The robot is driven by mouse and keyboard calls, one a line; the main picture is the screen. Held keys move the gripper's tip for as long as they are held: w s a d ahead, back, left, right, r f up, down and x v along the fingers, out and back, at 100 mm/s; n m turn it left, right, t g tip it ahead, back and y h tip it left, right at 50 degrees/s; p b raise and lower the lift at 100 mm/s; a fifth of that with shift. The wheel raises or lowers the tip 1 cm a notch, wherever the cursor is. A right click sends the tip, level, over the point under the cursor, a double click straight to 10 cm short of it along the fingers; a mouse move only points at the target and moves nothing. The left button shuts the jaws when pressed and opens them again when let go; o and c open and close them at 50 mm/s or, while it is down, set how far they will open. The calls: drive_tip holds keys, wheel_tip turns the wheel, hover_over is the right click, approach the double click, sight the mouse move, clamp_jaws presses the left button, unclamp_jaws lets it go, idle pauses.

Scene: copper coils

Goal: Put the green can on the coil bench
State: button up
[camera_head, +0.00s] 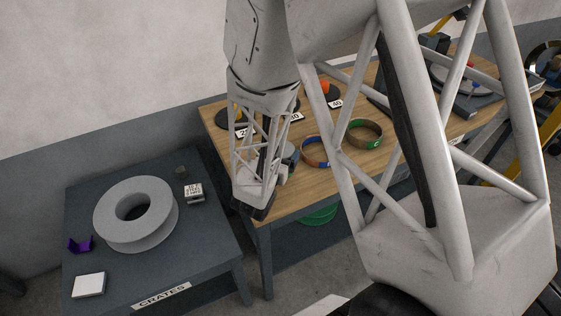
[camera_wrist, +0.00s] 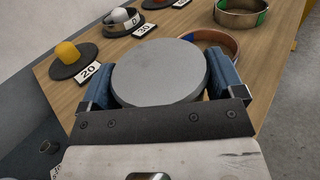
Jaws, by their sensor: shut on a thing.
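My gripper (camera_wrist: 163,78) is shut on a round, can-like thing (camera_wrist: 158,72) with a flat grey top, its blue-padded fingers on either side. The side of this thing is hidden, so I cannot tell whether it is green. In the head view my gripper (camera_head: 284,168) is over the front left part of a wooden-topped bench (camera_head: 290,207), and the held thing is mostly hidden. The bench's own label is not readable, so I cannot confirm that it is the coil bench. I cannot tell whether the held thing touches the top.
An orange-and-blue ring (camera_head: 316,152) and a green-and-brown ring (camera_head: 366,134) lie close by on the bench. A yellow piece (camera_wrist: 67,52) stands on a dark disc by a "20" card. A dark table (camera_head: 215,245) marked "CRATES" holds a grey spool (camera_head: 155,225).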

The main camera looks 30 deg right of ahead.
drive_tip(key=shift+f, duration=1.8)
drive_tip(key=shift+f, duration=0.1)
drive_tip(key=o, duration=0.9)
drive_tip(key=shift+v, duration=6)
